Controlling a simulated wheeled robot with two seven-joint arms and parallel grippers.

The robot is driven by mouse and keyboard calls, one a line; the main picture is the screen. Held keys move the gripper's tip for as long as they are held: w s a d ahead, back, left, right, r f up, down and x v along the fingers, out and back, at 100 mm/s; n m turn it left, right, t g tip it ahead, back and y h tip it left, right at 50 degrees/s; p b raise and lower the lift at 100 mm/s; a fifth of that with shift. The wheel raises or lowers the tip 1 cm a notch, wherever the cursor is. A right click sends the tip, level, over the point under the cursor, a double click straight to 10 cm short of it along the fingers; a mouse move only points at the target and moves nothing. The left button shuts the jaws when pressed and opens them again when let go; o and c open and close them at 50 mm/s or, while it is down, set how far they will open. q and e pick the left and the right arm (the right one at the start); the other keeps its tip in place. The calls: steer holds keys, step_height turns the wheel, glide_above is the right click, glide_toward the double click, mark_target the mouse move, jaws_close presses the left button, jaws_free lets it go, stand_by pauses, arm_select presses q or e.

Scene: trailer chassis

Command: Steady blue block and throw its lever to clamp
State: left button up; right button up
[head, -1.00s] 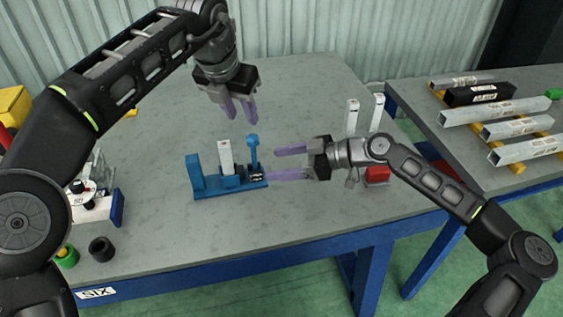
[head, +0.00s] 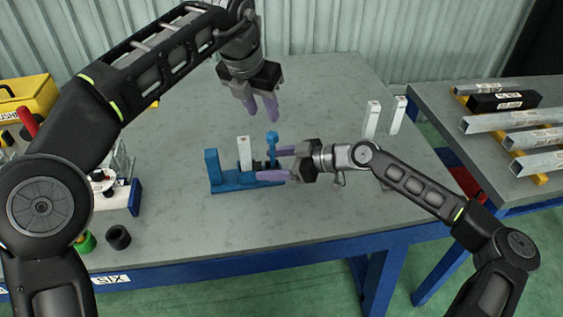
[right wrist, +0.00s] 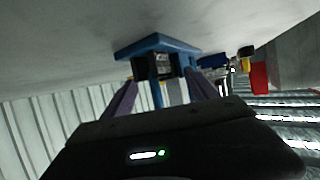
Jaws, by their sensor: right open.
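The blue block (head: 240,186) stands on the grey table, with a tall blue upright at its left end and a white bar (head: 245,155) standing in it. Its blue lever (head: 272,141) sticks up near the right end. My right gripper (head: 268,165) is open, its fingers reaching in from the right at the block's right end. In the right wrist view the block (right wrist: 160,45) appears ahead, with a blue post between the open fingers (right wrist: 160,92); contact cannot be told. My left gripper (head: 260,112) is open and empty, pointing down above and behind the block.
Two white bars (head: 372,118) stand at the table's right. A dark cup (head: 118,237), a green ring and a blue-and-white fixture are at the left. A yellow case (head: 30,95) is behind them. A second table holds metal bars (head: 515,120).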

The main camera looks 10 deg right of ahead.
steer(key=shift+s+f, duration=0.1)
steer(key=c, duration=1.4)
jaws_close()
steer(key=shift+f, duration=0.15)
